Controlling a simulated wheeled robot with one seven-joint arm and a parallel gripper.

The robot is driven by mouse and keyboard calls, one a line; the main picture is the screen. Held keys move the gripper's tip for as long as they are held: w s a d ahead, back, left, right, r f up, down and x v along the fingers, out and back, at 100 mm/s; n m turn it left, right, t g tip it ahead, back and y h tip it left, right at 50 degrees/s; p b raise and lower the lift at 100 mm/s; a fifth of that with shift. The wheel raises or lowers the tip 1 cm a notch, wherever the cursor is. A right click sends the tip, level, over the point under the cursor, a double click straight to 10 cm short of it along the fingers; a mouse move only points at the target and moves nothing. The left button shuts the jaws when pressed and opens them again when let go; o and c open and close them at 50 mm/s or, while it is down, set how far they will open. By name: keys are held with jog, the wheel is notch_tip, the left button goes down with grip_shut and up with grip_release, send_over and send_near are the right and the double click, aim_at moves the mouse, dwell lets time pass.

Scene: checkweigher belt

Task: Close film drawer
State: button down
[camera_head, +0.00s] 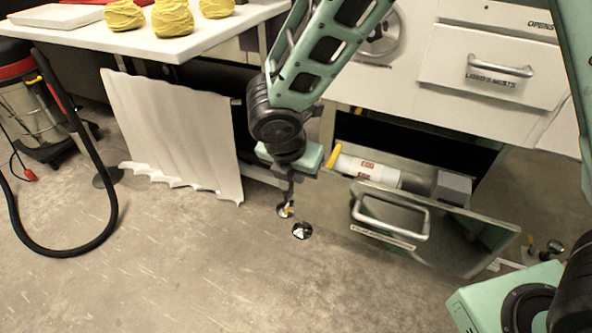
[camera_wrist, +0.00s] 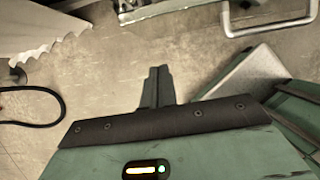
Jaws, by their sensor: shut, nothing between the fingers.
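The film drawer (camera_head: 450,245) stands pulled out below the counter in the head view, its metal front facing forward and leaning. Its bar handle (camera_head: 390,217) is on that front and also shows at the top right of the wrist view (camera_wrist: 266,31). My gripper (camera_head: 287,205) points down to the left of the drawer front, apart from the handle. In the wrist view my gripper (camera_wrist: 157,72) has its fingers together, with nothing between them.
A shut upper drawer (camera_head: 492,68) with its own handle is above. A white wavy sheet (camera_head: 172,137) hangs beneath a white table (camera_head: 120,38) at the left. A vacuum with a black hose (camera_head: 92,180) stands far left. The floor in front is mostly clear.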

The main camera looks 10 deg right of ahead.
jog(key=w+d+f+b, duration=0.1)
jog(key=w+d+f, duration=0.2)
jog(key=w+f, duration=0.1)
jog(key=shift+w, duration=0.25)
jog(key=shift+d, duration=0.15)
jog(key=w+d+p, duration=0.6)
jog(key=w, duration=0.3)
jog(key=w+d+p, duration=0.7)
jog(key=w, duration=0.2)
jog(key=shift+w+d, duration=0.3)
jog(key=shift+w, duration=0.1)
